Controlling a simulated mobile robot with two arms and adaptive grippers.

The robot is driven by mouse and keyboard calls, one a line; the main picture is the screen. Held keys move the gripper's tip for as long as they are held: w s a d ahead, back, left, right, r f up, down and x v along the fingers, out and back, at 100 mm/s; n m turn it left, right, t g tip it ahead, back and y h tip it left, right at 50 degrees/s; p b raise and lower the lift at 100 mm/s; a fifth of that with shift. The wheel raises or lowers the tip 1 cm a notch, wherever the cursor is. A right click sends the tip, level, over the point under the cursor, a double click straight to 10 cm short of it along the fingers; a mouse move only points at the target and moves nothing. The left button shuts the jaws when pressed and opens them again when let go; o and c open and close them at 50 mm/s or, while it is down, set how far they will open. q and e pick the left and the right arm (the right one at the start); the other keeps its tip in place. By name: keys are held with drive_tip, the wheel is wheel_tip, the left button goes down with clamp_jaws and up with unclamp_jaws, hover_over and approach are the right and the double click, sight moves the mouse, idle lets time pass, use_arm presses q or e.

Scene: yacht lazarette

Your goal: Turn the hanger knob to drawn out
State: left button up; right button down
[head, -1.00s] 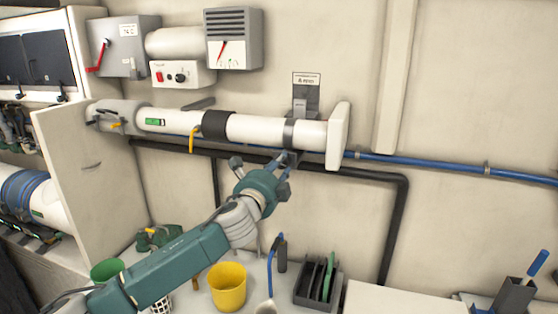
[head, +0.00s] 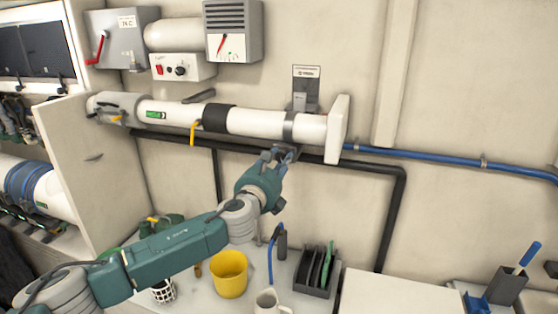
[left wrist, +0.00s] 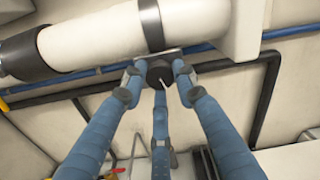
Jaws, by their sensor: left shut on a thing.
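The hanger knob (left wrist: 159,71) is a dark round knob with a white pointer line, under the hanger bracket of the white pipe. The pointer tilts a little off the vertical in the left wrist view. My left gripper (left wrist: 156,80) has its blue fingers closed around the knob, with dark pads at its left and right sides and a third finger below. In the head view the left gripper (head: 280,154) is just below the pipe's right hanger, and it hides the knob. My right gripper is not in view.
The white pipe (head: 265,123) runs along the wall, with a blue hose (head: 425,157) and black pipe (head: 398,220) near it. Below, a yellow bucket (head: 229,275), a white mug (head: 268,302) and a dark rack (head: 317,273) stand on the bench.

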use_arm(q)
drive_tip(key=shift+f+m, duration=0.15)
drive_tip(key=shift+m, duration=1.55)
drive_tip(key=o, duration=1.1)
drive_tip(key=shift+o, duration=0.2)
drive_tip(key=v, duration=1.2)
